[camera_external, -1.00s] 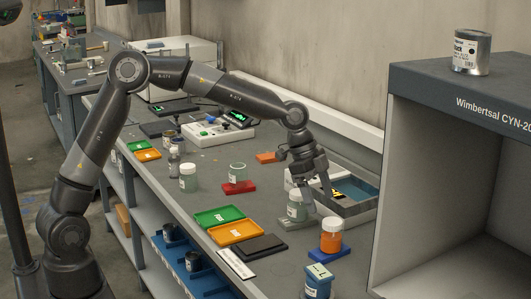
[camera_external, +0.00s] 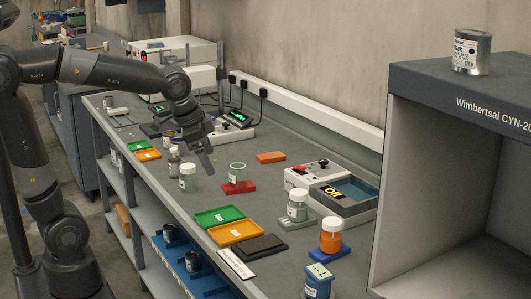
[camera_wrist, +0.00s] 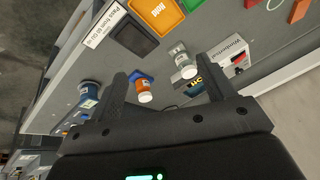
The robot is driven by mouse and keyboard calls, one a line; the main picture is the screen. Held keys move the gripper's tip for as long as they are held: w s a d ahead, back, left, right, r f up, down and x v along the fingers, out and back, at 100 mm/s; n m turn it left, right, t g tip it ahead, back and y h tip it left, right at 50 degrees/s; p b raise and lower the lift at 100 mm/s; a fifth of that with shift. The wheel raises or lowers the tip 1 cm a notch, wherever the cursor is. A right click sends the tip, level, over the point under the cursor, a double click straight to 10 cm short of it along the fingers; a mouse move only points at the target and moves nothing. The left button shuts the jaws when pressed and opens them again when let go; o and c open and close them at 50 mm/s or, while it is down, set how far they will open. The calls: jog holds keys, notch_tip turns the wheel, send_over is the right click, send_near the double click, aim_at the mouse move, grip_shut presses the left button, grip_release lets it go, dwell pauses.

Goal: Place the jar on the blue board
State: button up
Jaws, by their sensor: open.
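My gripper (camera_external: 206,158) is open and empty, raised over the far part of the bench, and in the wrist view (camera_wrist: 168,85) nothing lies between its fingers. A blue board (camera_external: 340,255) lies on the near right of the bench. An orange-filled jar (camera_external: 331,236) with a white lid stands upright on it; both also show in the wrist view, the jar (camera_wrist: 145,97) and the board (camera_wrist: 136,76). A pale green jar (camera_external: 297,208) with a white lid stands upright on a grey board (camera_external: 312,223). Another white-lidded jar (camera_external: 188,180) stands farther left. Which jar is meant is unclear.
Green (camera_external: 220,214), orange (camera_external: 235,232) and black (camera_external: 262,246) boards lie along the front edge. A blue can (camera_external: 318,284) stands near right, beside the grey cabinet (camera_external: 430,82). A device (camera_external: 310,178) sits behind.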

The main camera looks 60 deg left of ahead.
jog(key=s+a+f+n+t, duration=0.1)
jog(key=s+a+n, duration=0.4)
jog(key=s, duration=0.9)
jog(key=shift+a+f, duration=0.65)
jog(key=shift+a, duration=0.3)
